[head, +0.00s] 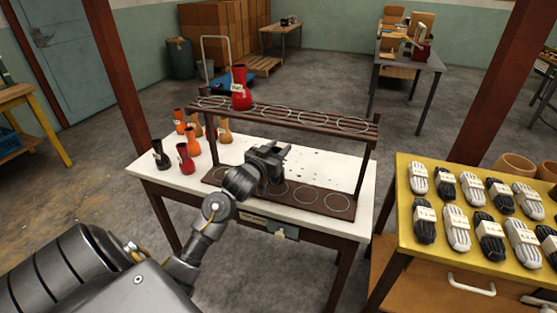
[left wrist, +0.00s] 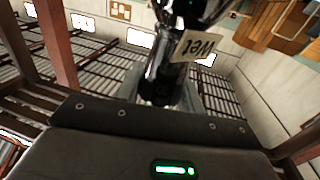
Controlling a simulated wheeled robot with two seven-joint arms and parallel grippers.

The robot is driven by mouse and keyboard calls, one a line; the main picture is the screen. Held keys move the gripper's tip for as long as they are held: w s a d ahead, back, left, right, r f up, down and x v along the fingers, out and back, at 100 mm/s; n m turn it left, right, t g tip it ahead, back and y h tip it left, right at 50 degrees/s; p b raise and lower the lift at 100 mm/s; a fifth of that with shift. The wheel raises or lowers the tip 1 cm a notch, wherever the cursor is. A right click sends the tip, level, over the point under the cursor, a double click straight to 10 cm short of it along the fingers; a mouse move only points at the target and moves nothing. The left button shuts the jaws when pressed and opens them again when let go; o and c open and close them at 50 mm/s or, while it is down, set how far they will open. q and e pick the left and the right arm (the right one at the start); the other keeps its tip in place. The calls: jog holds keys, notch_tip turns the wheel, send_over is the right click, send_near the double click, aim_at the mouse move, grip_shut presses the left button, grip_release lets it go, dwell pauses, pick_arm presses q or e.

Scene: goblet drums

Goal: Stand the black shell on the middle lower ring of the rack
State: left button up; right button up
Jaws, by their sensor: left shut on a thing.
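A glossy black shell with a pale tag (left wrist: 185,60) is between the jaws of my left gripper in the left wrist view. My left gripper (head: 272,155) is shut on it in front of the rack, above the lower board. In the head view the gripper and arm mostly hide the held shell. The dark brown rack (head: 360,165) stands on the white table. Its lower board shows bare rings at the right (head: 338,202); my arm covers part of the middle. Another black shell (head: 160,155) stands at the table's left. My right gripper is not in view.
A red shell (head: 241,90) stands on the rack's upper board at left; other upper rings are bare. Several orange, red and brown shells stand at the table's left, including a red one (head: 185,158). A yellow-topped bench (head: 480,262) with bundles is at right.

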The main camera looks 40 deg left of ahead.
pick_arm(q)
jog(key=shift+w+a+f, duration=0.15)
jog(key=shift+w+f, duration=0.15)
jog(key=shift+f, duration=0.05)
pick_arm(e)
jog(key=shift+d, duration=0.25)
pick_arm(q)
jog(key=shift+w+a+f, duration=0.1)
jog(key=shift+w+f, duration=0.05)
jog(key=shift+f, duration=1.75)
jog(key=o, duration=1.3)
jog(key=shift+c, duration=0.2)
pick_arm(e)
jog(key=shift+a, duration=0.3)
pick_arm(q)
jog(key=s+d, duration=0.1)
jog(key=s, duration=1.1)
jog(key=shift+d, duration=0.3)
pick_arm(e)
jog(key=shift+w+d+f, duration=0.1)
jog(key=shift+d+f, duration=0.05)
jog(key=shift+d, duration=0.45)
